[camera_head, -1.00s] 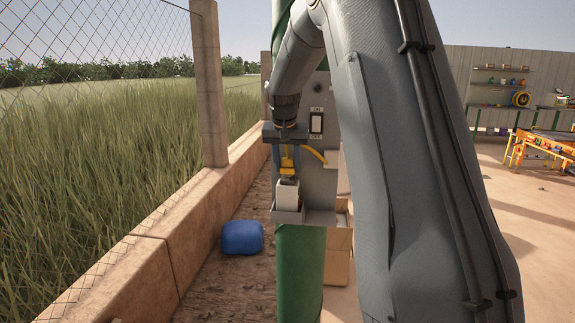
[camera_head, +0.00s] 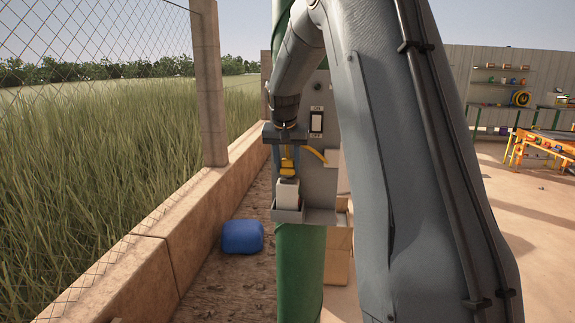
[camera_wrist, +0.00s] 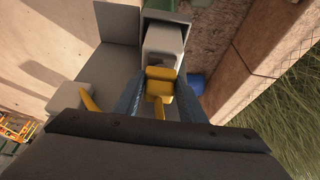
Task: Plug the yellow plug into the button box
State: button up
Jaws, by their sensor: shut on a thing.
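My gripper (camera_head: 287,158) is shut on the yellow plug (camera_head: 289,167), directly above a small pale grey box (camera_head: 287,193) standing in a grey holder on the panel. In the wrist view the yellow plug (camera_wrist: 160,84) sits between my blue fingers, its front end at the near edge of the pale box (camera_wrist: 163,48). The plug looks to touch or nearly touch the box top; I cannot tell how deep it sits. A yellow cable (camera_head: 316,154) runs from the plug to the grey panel (camera_head: 318,185).
The panel is fixed to a green post (camera_head: 300,270). A blue rounded object (camera_head: 242,237) lies on the ground by a low wall (camera_head: 200,235). A cardboard box (camera_head: 339,255) stands behind the post. A wire fence is at left, an orange rack (camera_head: 540,150) at right.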

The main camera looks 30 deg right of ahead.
jog(key=shift+f, duration=0.3)
jog(key=o, duration=1.1)
jog(key=b+v, duration=0.3)
jog(key=v, duration=0.5)
jog(key=shift+f, duration=0.1)
